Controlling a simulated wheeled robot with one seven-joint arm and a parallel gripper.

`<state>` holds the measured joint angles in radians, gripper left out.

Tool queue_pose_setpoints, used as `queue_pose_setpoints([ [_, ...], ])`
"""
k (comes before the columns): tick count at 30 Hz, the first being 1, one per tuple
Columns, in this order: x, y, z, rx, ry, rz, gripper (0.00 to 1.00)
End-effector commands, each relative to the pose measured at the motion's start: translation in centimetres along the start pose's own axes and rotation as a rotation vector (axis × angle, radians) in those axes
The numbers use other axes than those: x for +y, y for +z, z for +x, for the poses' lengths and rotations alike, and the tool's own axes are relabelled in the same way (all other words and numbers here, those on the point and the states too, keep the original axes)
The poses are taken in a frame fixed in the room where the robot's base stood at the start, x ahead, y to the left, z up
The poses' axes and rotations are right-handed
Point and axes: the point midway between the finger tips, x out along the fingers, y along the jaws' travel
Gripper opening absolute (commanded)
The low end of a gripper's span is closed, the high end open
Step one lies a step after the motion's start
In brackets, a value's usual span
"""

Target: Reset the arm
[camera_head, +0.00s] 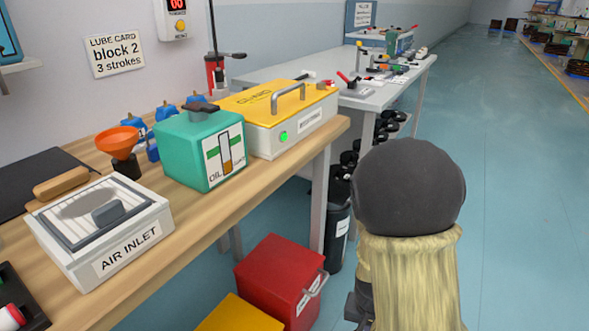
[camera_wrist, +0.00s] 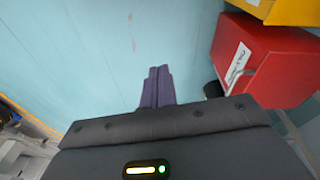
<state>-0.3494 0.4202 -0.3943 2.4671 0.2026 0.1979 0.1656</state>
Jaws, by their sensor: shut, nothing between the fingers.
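My arm (camera_head: 410,190) shows in the head view as a dark rounded link above a pale, fringed sleeve. It is to the right of the wooden bench, with open floor behind it. In the wrist view my gripper (camera_wrist: 157,75) points over the blue floor. Its two purple fingers are together, with nothing held between them. The fingertips are not clearly seen in the head view.
The wooden bench (camera_head: 240,208) carries an air inlet box (camera_head: 158,203), a green oil box (camera_head: 185,158) and a yellow-lidded guard box (camera_head: 262,140). A red bin (camera_head: 265,280) and a yellow bin (camera_head: 235,315) stand on the floor beside it. Floor at right is clear.

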Motion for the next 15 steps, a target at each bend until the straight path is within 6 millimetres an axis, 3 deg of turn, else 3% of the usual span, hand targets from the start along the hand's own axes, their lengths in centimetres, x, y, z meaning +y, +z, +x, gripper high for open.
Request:
queue_pose_setpoints([
  [1, 0.0, 0.1, -2.5, 0.005, -0.036, -0.026, 0.0],
  [6, -0.2, 0.8, -7.9, 0.03, -0.112, -0.148, 0.0],
  [15, 0.5, 1.9, -14.2, 0.1, -0.146, -0.309, 0.0],
])
